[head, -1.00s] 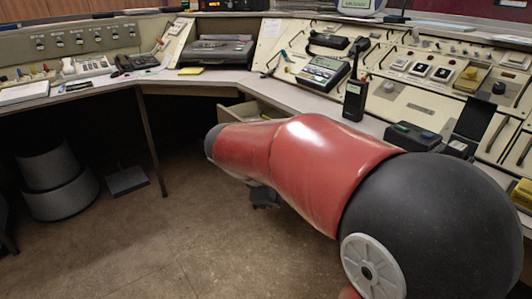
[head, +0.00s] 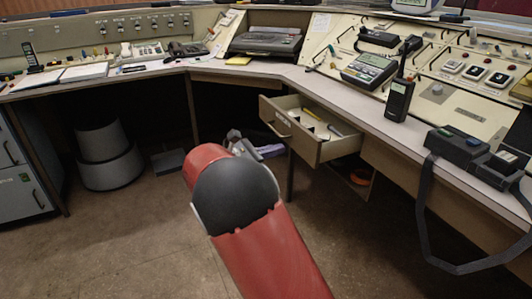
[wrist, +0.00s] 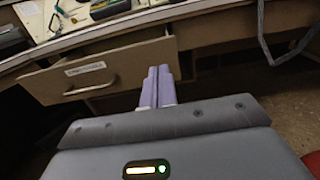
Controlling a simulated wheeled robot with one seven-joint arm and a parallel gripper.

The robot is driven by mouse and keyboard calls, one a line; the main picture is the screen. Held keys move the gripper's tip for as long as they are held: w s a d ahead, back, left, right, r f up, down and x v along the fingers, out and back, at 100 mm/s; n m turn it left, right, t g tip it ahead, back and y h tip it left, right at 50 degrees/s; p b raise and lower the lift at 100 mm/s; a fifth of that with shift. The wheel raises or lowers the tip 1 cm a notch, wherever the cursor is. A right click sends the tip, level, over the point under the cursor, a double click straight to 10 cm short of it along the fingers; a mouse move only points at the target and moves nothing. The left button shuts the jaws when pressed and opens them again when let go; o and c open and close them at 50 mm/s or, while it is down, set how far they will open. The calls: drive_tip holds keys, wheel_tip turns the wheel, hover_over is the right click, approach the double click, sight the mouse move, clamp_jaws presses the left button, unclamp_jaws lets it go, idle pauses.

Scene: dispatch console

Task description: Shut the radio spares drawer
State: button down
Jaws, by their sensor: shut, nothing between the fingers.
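The radio spares drawer (head: 340,149) stands pulled out from under the desk in the head view, its open top showing a few small items inside. Its beige front (wrist: 130,62) shows in the wrist view, with a label and a bar handle (wrist: 90,87); the label is too blurred to read. My gripper (wrist: 158,70) has its two purple fingers together and empty, in front of the right part of the drawer front, to the right of the handle. It also shows in the head view (head: 280,149), partly hidden by my red arm. I cannot tell whether the fingertips touch the front.
The desk top (head: 310,82) runs above the drawer. A handheld radio (head: 399,98) stands on it. A black strap (head: 424,215) hangs over the desk edge at the right. A grey bin (head: 108,160) stands under the left desk. The floor in front is mostly clear.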

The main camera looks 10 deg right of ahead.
sight(311, 141)
drive_tip(key=x, duration=0.8)
drive_tip(key=shift+w+d, duration=0.1)
drive_tip(key=shift+d, duration=0.3)
drive_tip(key=p+x, duration=0.3)
drive_tip(key=x, duration=1.5)
drive_tip(key=shift+d, duration=0.2)
drive_tip(key=shift+w+d, duration=0.15)
drive_tip(key=shift+d, duration=0.1)
drive_tip(key=shift+d+r, duration=0.1)
